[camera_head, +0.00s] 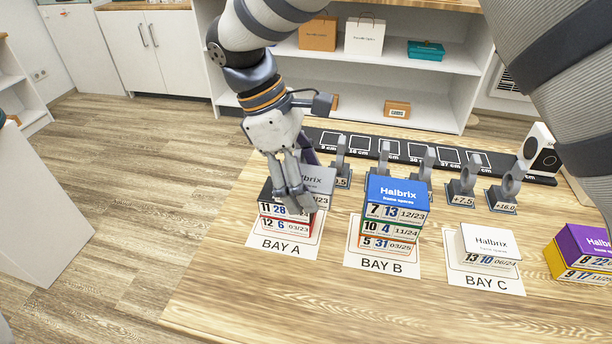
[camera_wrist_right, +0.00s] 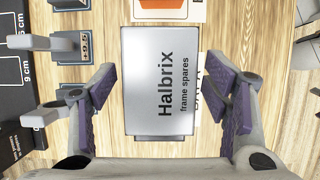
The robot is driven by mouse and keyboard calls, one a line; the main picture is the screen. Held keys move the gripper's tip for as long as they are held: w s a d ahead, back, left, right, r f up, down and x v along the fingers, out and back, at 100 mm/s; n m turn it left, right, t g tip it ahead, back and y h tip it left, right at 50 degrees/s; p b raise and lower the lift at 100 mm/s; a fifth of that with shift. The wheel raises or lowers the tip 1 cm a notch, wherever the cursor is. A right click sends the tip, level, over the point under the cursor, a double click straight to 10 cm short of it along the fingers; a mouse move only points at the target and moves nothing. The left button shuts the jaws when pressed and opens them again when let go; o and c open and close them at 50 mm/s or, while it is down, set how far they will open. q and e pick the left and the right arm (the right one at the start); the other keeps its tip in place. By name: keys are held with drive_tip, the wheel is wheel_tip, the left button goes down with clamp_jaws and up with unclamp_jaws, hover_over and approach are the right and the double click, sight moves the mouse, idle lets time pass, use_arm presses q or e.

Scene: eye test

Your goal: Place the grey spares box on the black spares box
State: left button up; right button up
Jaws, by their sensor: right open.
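The grey spares box (camera_head: 318,178), marked Halbrix, is at the top of the BAY A stack, and its top fills the middle of the right wrist view (camera_wrist_right: 148,60). The black spares box (camera_head: 265,194) is under it, on a red box (camera_head: 263,217). The grey box looks offset to the right over the black one; a dark end (camera_wrist_right: 165,138) shows past it in the wrist view. My right gripper (camera_head: 298,203) is open around the grey box, with a gap on both sides in the wrist view (camera_wrist_right: 162,80). Its fingers hide much of the contact. My left gripper is out of view.
BAY B holds a stack with a blue box (camera_head: 398,190) on top. BAY C holds a white box (camera_head: 488,243). A purple box (camera_head: 585,243) is at the far right. Several grey weights stand behind, by a black ruler strip (camera_head: 405,151). The front table area is clear.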

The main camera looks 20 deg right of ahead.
drive_tip(key=b+v, duration=0.1)
drive_tip(key=v, duration=1.1)
drive_tip(key=shift+r, duration=0.15)
drive_tip(key=shift+a, duration=0.1)
